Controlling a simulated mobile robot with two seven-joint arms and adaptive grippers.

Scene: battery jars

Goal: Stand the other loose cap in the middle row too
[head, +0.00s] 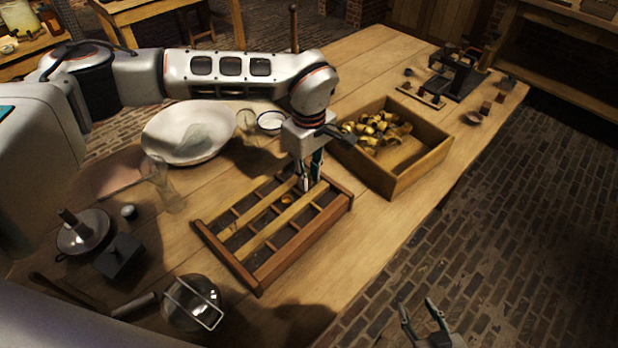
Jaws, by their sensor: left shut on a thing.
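A wooden rack (258,272) with slats dividing it into rows lies on the table. A small copper-coloured cap (287,200) sits in its middle row, between the two long slats. My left gripper (306,187) points down over the far right part of the rack, to the right of that cap. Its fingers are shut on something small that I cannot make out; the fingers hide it. I cannot tell whether it touches the rack. My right gripper (426,322) is open and empty at the bottom right, over the floor beside the table.
A wooden box (420,165) with several brass-coloured pieces stands right behind the rack. A large white basin (165,150) and glass jars (165,185) are to the left. A glass jar with a wire bail (192,303) lies at the front. Table at the rack's right is clear.

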